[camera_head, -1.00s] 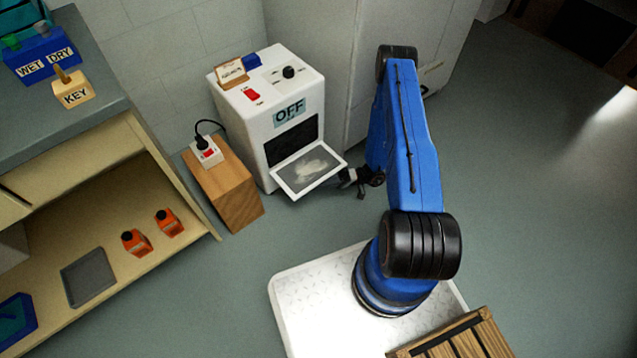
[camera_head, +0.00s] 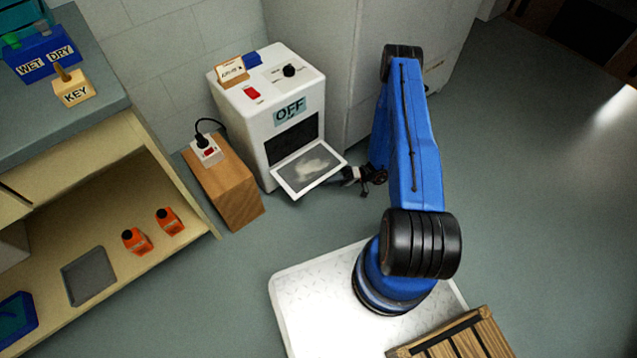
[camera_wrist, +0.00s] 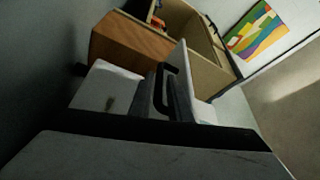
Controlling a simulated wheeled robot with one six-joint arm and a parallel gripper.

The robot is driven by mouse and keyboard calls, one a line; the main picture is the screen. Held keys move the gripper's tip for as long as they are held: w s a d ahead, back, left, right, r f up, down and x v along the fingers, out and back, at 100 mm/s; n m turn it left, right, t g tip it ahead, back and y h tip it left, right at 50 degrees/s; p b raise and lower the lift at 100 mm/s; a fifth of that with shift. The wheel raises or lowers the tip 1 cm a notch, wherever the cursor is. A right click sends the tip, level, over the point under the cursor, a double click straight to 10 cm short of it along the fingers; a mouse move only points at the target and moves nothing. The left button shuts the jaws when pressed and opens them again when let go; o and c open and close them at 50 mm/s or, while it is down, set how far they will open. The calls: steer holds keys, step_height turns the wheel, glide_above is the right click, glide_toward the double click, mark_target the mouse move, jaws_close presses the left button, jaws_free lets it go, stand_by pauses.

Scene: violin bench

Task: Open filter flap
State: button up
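The white machine (camera_head: 240,140) carries an OFF label (camera_head: 289,110) on its front. Its filter flap (camera_head: 308,168) is swung down and out below a dark opening (camera_head: 291,138). The flap's grey inner face, with a pale dusty patch, is turned upward. My gripper (camera_head: 350,176) is low at the flap's right edge, partly hidden by the flap; I cannot tell whether they touch. In the wrist view a dark handle-like loop (camera_wrist: 161,88) shows near pale panels. The finger opening is not clear in either view.
A wooden block (camera_head: 228,190) with a plugged-in socket (camera_head: 206,151) stands left of the machine. A shelf unit (camera_head: 130,190) holding orange bottles is farther left. A grey cabinet (camera_head: 320,60) is behind. The floor (camera_head: 530,170) to the right is clear.

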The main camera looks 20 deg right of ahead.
steer(key=s+d+f, duration=0.1)
steer(key=d+f, duration=0.1)
steer(key=d, duration=1.3)
steer(key=shift+d+f, duration=0.2)
steer(key=shift+d, duration=0.15)
steer(key=shift+d, duration=0.1)
